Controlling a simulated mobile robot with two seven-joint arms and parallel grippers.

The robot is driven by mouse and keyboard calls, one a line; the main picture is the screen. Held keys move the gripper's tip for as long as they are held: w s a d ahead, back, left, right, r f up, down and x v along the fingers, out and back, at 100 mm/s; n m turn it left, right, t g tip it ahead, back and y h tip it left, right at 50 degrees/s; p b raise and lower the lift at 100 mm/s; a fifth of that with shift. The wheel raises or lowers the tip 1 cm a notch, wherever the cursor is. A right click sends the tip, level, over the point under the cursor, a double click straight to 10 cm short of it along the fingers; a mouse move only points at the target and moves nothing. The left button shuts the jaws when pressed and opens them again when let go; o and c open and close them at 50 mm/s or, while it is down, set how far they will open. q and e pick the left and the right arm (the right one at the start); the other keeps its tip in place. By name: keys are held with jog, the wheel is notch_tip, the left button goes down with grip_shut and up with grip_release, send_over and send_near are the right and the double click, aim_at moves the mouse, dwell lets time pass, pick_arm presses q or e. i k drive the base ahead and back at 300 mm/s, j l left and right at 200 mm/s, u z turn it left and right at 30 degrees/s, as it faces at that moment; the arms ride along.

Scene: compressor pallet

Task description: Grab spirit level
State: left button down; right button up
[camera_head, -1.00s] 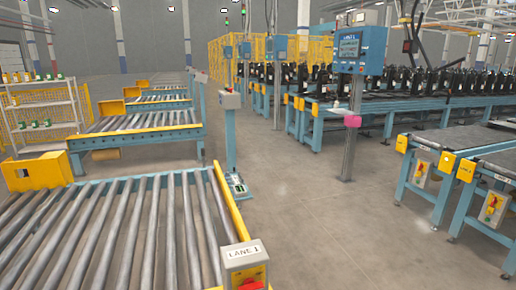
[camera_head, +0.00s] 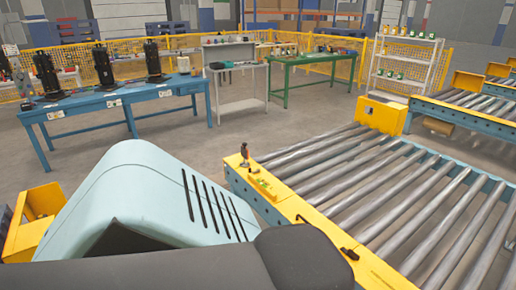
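A small yellow and green item (camera_head: 263,187), which may be the spirit level, lies on the yellow end rail (camera_head: 318,228) of the near roller conveyor. It is too small to be sure of what it is. A small upright tool with an orange part (camera_head: 244,154) is beside it, nearer the rail's far end. A small dark item (camera_head: 348,254) lies farther along the same rail, toward the bottom right. Neither of my grippers is in view.
Conveyor rollers (camera_head: 385,185) stretch right of the rail. A blue table (camera_head: 120,97) with black compressors stands at the back left. A green table (camera_head: 315,57), a grey table (camera_head: 235,68) and a white shelf rack (camera_head: 405,65) stand behind. Open floor lies between.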

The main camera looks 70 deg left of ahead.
aim_at(271, 195)
jog(key=u, duration=2.25)
jog(key=i+z, duration=0.15)
jog(key=i, duration=0.3)
jog(key=i+j+z, duration=0.1)
jog(key=i, duration=0.3)
jog(key=i+j+z, duration=0.15)
jog(key=i, duration=0.3)
jog(key=i+j+z, duration=0.1)
jog(key=i+j, duration=0.2)
jog(key=i, duration=0.1)
